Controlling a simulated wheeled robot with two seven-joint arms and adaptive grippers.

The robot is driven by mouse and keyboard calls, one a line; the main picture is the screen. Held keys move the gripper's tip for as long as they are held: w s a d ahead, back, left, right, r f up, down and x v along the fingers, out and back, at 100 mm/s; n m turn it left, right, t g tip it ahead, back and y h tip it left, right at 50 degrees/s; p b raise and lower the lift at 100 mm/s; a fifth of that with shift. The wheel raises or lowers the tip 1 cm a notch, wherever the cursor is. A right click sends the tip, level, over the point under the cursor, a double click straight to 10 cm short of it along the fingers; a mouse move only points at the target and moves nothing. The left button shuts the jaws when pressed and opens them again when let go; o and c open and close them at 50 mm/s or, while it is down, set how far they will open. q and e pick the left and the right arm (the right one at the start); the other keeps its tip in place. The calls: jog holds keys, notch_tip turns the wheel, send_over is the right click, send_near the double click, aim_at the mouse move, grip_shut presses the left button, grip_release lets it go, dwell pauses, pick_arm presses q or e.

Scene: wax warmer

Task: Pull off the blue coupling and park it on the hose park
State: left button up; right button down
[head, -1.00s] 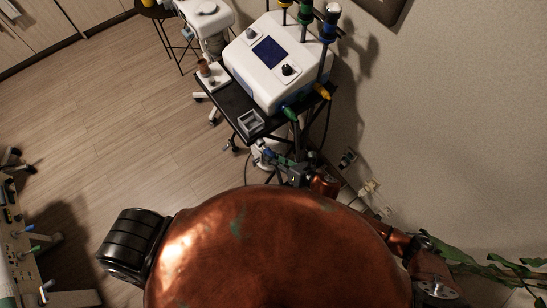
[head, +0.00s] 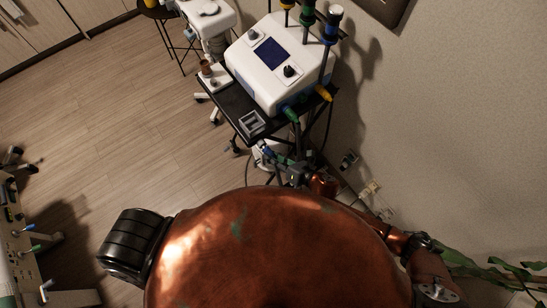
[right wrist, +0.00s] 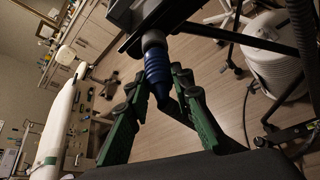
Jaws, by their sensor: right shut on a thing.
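The blue coupling (right wrist: 158,68) is a ribbed blue sleeve in the middle of the right wrist view. In the head view the right gripper (head: 277,158) is low beside the front of the cart, and the coupling is hard to make out there. I cannot tell which part is the hose park. My left gripper is not in view.
A white machine (head: 278,62) with a dark screen stands on a black cart (head: 225,98). Green (head: 290,114) and yellow (head: 323,92) connectors sit at its front edge. Colored upright posts (head: 328,42) rise behind it. A wall is close on the right; open floor lies left.

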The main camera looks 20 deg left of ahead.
jog(key=shift+w+a, duration=0.4)
jog(key=shift+a, duration=0.1)
dwell(0.3)
jog(key=c, duration=1.6)
grip_release()
jog(key=shift+d, duration=0.15)
jog(key=p+v, duration=0.4)
jog(key=v, duration=0.3)
jog(key=shift+s+d+r, duration=0.15)
jog(key=shift+d+r, duration=0.1)
jog(key=shift+d, duration=0.15)
